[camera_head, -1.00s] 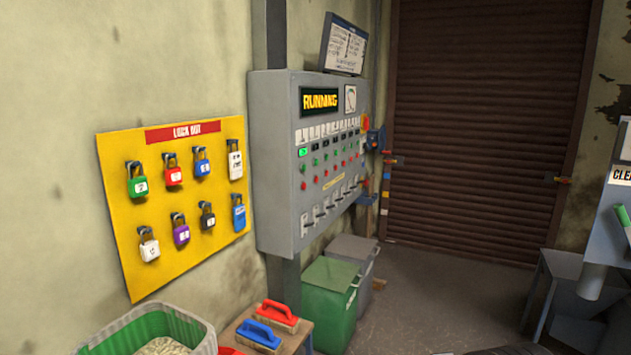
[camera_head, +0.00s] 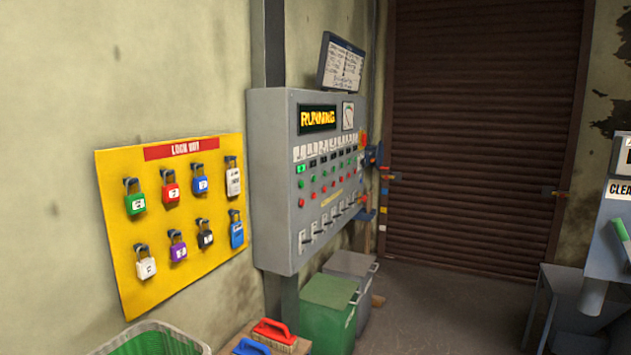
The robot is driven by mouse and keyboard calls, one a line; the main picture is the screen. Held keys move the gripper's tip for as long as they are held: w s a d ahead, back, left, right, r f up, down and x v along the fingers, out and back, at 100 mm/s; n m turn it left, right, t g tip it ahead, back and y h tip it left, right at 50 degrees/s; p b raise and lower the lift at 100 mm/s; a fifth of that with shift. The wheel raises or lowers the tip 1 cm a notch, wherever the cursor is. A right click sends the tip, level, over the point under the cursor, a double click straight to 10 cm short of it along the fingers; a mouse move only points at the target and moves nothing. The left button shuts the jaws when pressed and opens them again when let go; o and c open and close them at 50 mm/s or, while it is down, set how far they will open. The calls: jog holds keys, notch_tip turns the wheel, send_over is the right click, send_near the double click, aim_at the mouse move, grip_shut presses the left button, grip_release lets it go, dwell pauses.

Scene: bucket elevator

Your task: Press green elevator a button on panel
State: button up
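A grey control panel (camera_head: 272,210) is fixed to the wall near the middle of the head view. Below the display are rows of small green and red buttons and a row of levers. The leftmost green button (camera_head: 300,169) looks brighter than the others, and a red button (camera_head: 301,203) is lower in the same column. The small labels above the buttons are too small to read. My gripper is not in view.
A yellow lock-out board (camera_head: 150,225) with several padlocks hangs left of the panel. A grey machine (camera_head: 606,240) stands at right. The floor (camera_head: 430,310) between is clear.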

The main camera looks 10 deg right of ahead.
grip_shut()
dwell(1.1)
